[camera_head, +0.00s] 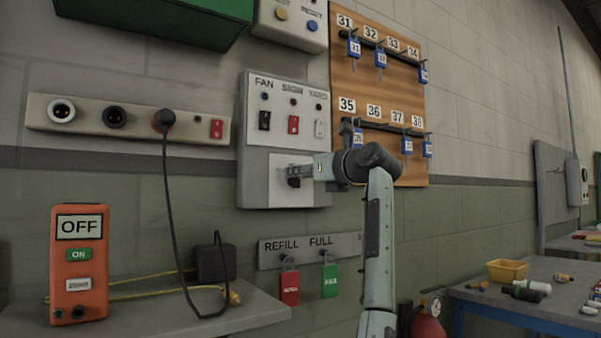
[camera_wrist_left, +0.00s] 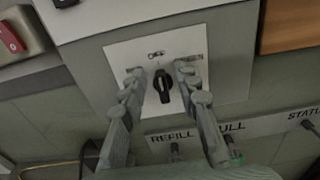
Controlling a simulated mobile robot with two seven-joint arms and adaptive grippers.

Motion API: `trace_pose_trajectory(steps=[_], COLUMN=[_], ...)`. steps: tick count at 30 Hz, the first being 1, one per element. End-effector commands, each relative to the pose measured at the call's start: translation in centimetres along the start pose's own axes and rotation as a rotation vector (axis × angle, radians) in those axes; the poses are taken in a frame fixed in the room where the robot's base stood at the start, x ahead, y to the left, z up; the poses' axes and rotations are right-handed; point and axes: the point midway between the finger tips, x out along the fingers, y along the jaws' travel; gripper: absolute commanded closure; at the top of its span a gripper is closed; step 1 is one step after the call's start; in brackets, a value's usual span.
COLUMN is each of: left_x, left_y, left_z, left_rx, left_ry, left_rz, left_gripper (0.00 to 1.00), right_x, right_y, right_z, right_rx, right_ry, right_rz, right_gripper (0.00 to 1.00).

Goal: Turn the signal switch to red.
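A black rotary knob (camera_wrist_left: 162,86) sits on a white square plate (camera_wrist_left: 122,52) low on the grey wall panel (camera_head: 257,163). Its grip bar stands near upright, with a light mark near its top end. In the head view the knob (camera_head: 294,182) is partly hidden. My left gripper (camera_head: 290,173) is at the plate. In the wrist view the left gripper (camera_wrist_left: 161,76) is open, one finger on each side of the knob, with gaps to it. My right gripper is out of view.
Above are FAN, SIGN and YARD switches (camera_head: 293,124). A numbered key board (camera_head: 375,90) is to the right. A power strip (camera_head: 88,115) with a plugged cord is left. REFILL and FULL tags (camera_head: 289,287) hang below. An orange OFF device (camera_head: 80,262) stands on a shelf.

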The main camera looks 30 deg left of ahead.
Motion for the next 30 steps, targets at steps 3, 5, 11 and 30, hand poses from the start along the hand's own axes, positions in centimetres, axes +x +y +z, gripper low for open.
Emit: trace_pose_trajectory(steps=[3,5,11,30], left_x=[0.37,0.38,0.35,0.30], left_y=[0.03,0.02,0.01,0.10], left_z=[0.01,-0.01,-0.03,-0.11], left_rx=[0.000,0.000,0.001,-0.079], left_ry=[0.000,0.000,0.000,0.003], left_rz=[0.000,0.000,0.000,0.000], left_gripper=[0.69,0.69,0.78,1.00], right_x=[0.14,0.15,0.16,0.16], right_y=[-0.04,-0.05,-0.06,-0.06], right_z=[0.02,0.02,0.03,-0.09], right_rx=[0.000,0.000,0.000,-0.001], right_ry=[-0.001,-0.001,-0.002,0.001], right_rz=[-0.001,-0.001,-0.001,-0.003], right_gripper=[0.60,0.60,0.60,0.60])
